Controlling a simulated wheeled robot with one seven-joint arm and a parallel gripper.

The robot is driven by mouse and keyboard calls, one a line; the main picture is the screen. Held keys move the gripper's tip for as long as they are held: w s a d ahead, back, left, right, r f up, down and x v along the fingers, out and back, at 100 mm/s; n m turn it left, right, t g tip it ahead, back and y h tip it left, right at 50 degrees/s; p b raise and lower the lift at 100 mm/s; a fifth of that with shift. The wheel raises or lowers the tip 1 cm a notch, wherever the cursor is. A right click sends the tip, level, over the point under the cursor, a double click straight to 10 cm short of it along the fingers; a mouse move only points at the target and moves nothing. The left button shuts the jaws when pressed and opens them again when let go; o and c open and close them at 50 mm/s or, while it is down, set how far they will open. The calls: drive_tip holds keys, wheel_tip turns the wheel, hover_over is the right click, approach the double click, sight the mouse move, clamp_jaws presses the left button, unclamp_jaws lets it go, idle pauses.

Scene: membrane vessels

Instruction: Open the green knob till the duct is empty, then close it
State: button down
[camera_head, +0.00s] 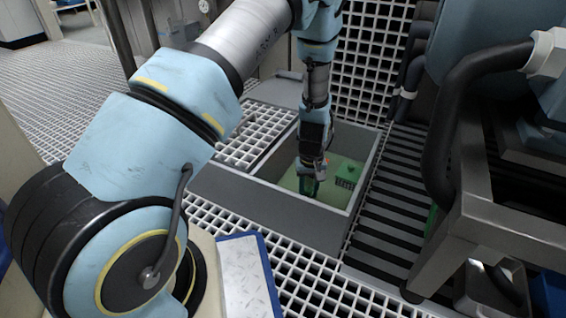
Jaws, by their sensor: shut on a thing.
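The duct (275,207) is a grey-rimmed rectangular pit in the grated floor, right of centre. Pale green liquid or a green bottom (333,188) shows inside it; I cannot tell its depth. My gripper (311,168) points down into the duct and is shut on a dark green part, the green knob (308,186), which it partly hides. The knob's turn cannot be read.
White floor grating (255,135) lies at the duct's upper left, and an upright white grid (375,50) stands behind it. Dark slats (395,190) run along the right. A metal frame (455,220) and a thick black hose (445,130) crowd the right side.

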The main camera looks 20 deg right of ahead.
drive_tip(key=shift+r+n+p, duration=0.2)
drive_tip(key=shift+n+p, duration=0.5)
drive_tip(key=shift+n, duration=0.5)
drive_tip(key=shift+f+n, duration=0.15)
drive_tip(key=shift+n, duration=0.55)
drive_tip(key=shift+n+p, duration=0.8)
drive_tip(key=shift+p, duration=0.05)
drive_tip(key=shift+n+p, duration=0.55)
drive_tip(key=shift+n, duration=0.65)
drive_tip(key=n+p, duration=0.2)
drive_tip(key=shift+n, duration=1)
drive_tip(key=shift+n+p, duration=1.05)
drive_tip(key=shift+n, duration=0.15)
drive_tip(key=shift+n+p, duration=0.3)
drive_tip(key=shift+n, duration=0.5)
drive_tip(key=n+p, duration=0.1)
drive_tip(key=n, duration=0.1)
drive_tip(key=shift+n+p, duration=0.3)
drive_tip(key=shift+p, duration=0.1)
drive_tip(key=shift+n, duration=0.8)
